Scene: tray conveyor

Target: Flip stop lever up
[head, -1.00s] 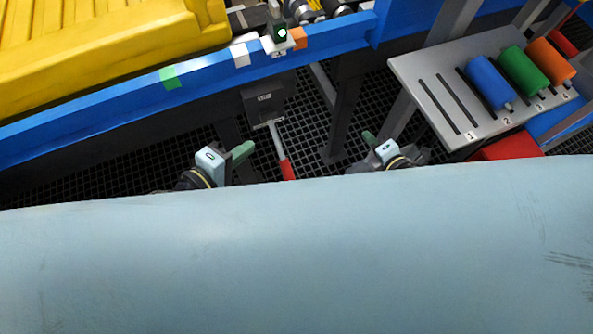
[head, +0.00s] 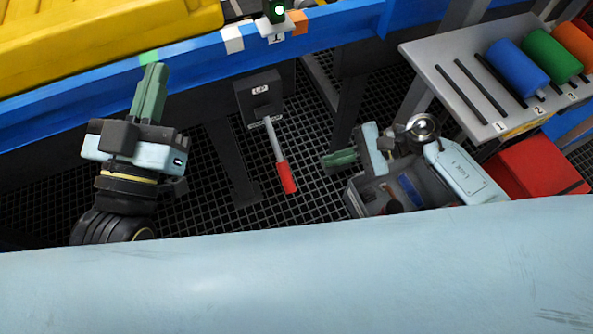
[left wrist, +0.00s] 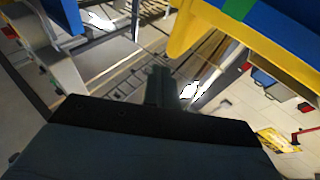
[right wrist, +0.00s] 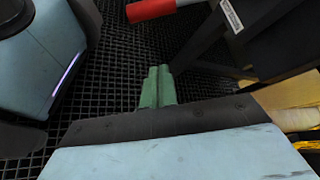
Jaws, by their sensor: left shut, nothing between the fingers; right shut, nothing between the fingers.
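The stop lever (head: 279,157) has a grey shaft and a red grip, and angles downward from a dark box marked UP (head: 260,92) under the blue conveyor rail. Its red grip also shows at the top of the right wrist view (right wrist: 150,10). My left gripper (head: 151,85) is shut and empty, left of the lever, with its green fingers pointing up near the rail. My right gripper (head: 338,158) is shut and empty, right of the lever, its green fingers pointing left toward the red grip with a gap between. The left wrist view does not clearly show the lever.
A yellow tray (head: 100,40) lies on the conveyor behind the blue rail (head: 200,62).

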